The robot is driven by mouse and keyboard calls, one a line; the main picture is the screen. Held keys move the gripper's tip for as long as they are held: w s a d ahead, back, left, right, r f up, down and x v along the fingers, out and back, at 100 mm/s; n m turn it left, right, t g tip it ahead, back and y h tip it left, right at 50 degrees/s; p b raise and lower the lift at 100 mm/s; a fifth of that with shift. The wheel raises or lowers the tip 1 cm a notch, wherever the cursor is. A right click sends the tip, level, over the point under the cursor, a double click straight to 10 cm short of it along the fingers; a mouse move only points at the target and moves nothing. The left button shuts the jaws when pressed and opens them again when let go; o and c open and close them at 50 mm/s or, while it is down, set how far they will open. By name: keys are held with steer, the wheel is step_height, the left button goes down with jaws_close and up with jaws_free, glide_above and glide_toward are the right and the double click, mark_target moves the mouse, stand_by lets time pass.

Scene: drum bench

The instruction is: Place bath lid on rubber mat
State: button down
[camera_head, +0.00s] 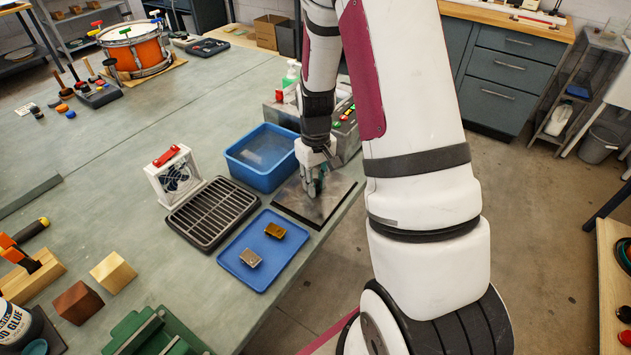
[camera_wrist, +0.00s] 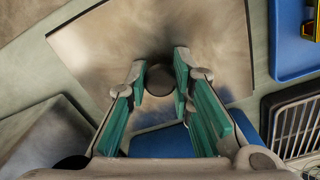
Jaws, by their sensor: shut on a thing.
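The bath lid (camera_head: 305,205) is a flat, shiny metal plate at the table's right edge, in front of the blue tub. It fills much of the wrist view (camera_wrist: 210,50), where a round dark knob (camera_wrist: 160,77) stands at its middle. My gripper (camera_head: 316,190) reaches down over the lid. In the wrist view its teal-padded fingers (camera_wrist: 160,75) are shut on the knob, one on each side. A dark band shows along the lid's near edge; I cannot tell whether it is the rubber mat, shadow or the lid's side. I cannot tell whether the lid is resting or slightly raised.
A blue tub (camera_head: 262,155) stands behind the lid. A blue tray (camera_head: 245,276) with two small blocks lies to the near left, beside a black slatted rack (camera_head: 213,212) and a small fan (camera_head: 174,178). A grey machine with buttons (camera_head: 346,135) stands behind my gripper.

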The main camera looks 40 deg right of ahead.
steer(key=shift+f, duration=0.1)
steer(key=c, duration=1.4)
jaws_free()
step_height(320, 180, up, 11)
step_height(320, 180, up, 8)
steer(key=t, duration=0.1)
glide_above(315, 181)
steer(key=s+a, duration=0.3)
steer(key=a, duration=0.1)
steer(key=shift+s+a+r+n+t, duration=0.1)
steer(key=shift+s+a+r+t, duration=0.5)
steer(key=shift+s+a+r, duration=1.75)
steer(key=shift+s+a+r+n+t, duration=0.1)
steer(key=shift+s+a+r+t, duration=0.8)
steer(key=shift+s, duration=2.5)
steer(key=shift+s+a+r+n+t, duration=0.1)
steer(key=shift+s+a+r+t, duration=0.2)
steer(key=shift+s+a+r, duration=1.9)
